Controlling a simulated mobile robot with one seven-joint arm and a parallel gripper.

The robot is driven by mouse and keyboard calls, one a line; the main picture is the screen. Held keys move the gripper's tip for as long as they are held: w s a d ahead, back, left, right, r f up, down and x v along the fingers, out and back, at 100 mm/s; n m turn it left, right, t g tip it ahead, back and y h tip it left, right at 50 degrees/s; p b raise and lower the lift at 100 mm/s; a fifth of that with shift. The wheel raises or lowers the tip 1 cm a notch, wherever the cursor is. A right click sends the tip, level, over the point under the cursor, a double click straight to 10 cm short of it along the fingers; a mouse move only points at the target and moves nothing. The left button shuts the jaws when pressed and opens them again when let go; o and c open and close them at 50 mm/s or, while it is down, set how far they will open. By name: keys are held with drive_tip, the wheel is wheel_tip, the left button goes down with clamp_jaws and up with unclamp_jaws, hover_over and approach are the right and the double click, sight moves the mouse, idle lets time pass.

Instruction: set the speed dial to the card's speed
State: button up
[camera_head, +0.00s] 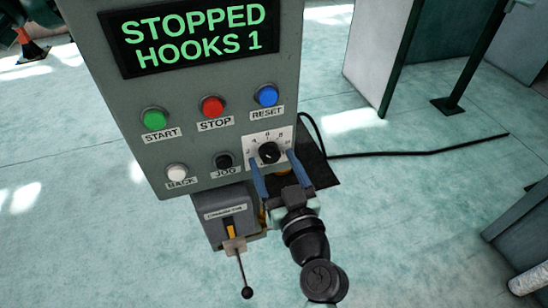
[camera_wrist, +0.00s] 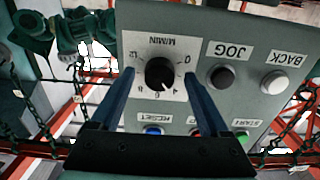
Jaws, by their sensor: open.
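The speed dial (camera_head: 268,152) is a black round knob on a white scale plate at the lower right of the grey control panel (camera_head: 190,100). In the wrist view the dial (camera_wrist: 160,73) appears upside down, on a plate marked M/MIN. A pale mark on the knob points to the picture's lower right, seemingly near the 4; small figures are hard to read. My gripper (camera_head: 271,161) is open, its two blue fingers reaching to either side of the dial. In the wrist view the fingers (camera_wrist: 160,75) flank the knob with gaps. No speed card is recognisable.
The display (camera_head: 195,35) reads STOPPED HOOKS 1. Near the dial are the blue RESET button (camera_head: 266,96), the red STOP button (camera_head: 213,107) and the black JOG button (camera_head: 224,161). A lever box (camera_head: 228,215) hangs below. A black cable (camera_head: 420,153) lies on the floor.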

drive_tip(key=shift+w, duration=0.2)
clamp_jaws()
idle(0.3)
